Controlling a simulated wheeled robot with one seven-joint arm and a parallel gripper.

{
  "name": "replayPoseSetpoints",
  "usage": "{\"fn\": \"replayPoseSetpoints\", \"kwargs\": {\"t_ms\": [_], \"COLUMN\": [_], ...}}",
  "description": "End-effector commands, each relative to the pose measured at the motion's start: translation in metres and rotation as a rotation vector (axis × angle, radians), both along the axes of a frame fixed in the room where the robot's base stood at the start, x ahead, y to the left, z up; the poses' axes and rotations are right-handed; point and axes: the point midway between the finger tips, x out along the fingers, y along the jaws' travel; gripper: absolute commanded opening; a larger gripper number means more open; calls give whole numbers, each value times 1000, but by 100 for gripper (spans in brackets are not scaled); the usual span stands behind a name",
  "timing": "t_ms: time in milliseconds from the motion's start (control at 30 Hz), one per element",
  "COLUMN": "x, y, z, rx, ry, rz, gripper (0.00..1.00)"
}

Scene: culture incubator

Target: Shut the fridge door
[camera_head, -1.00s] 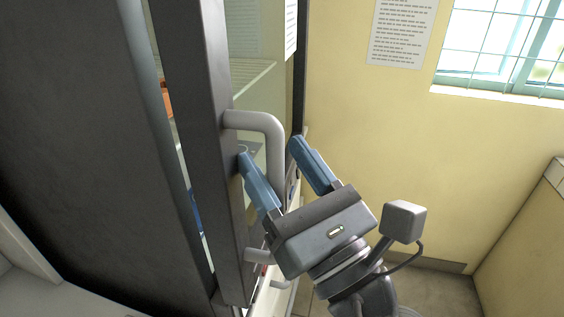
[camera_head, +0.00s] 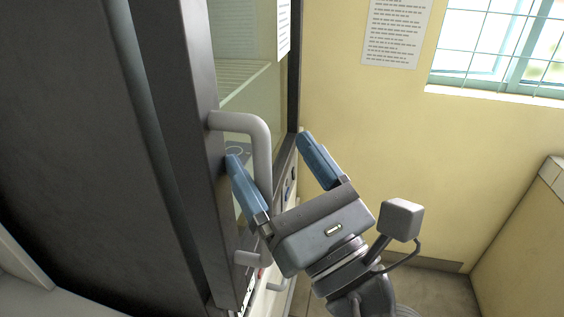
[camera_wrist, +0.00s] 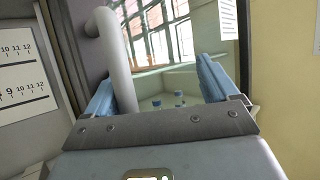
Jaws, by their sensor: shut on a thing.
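The fridge door has a dark frame (camera_head: 188,130) and a glass pane (camera_head: 238,95), with shelves visible through the glass. The frame sits against the dark fridge side (camera_head: 75,130) with no clear gap showing. A grey D-shaped door handle (camera_head: 264,140) stands out from the frame; it also shows in the wrist view (camera_wrist: 118,60). The bar lies close to the left finger. The handle's lower part is partly hidden by my gripper.
A yellow wall (camera_head: 400,150) with a paper notice (camera_head: 395,32) and a barred window (camera_head: 500,45) stands to the right. Grey floor (camera_head: 440,290) is open at the lower right.

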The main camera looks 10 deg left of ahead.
Motion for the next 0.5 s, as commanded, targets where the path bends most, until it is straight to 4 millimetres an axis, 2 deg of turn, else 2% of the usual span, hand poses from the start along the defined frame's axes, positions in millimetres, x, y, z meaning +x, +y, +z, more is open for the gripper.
{"fn": "replayPoseSetpoints", "kwargs": {"t_ms": [33, 267, 333, 400, 500], "x": [-26, -27, -28, -31, -36], "y": [40, 39, 36, 30, 15], "z": [9, 9, 7, 4, -3], "rx": [-28, -27, -24, -21, -15], "ry": [17, 16, 15, 14, 12], "rz": [172, 170, 164, 155, 130], "gripper": [63, 61, 56, 44, 44]}}
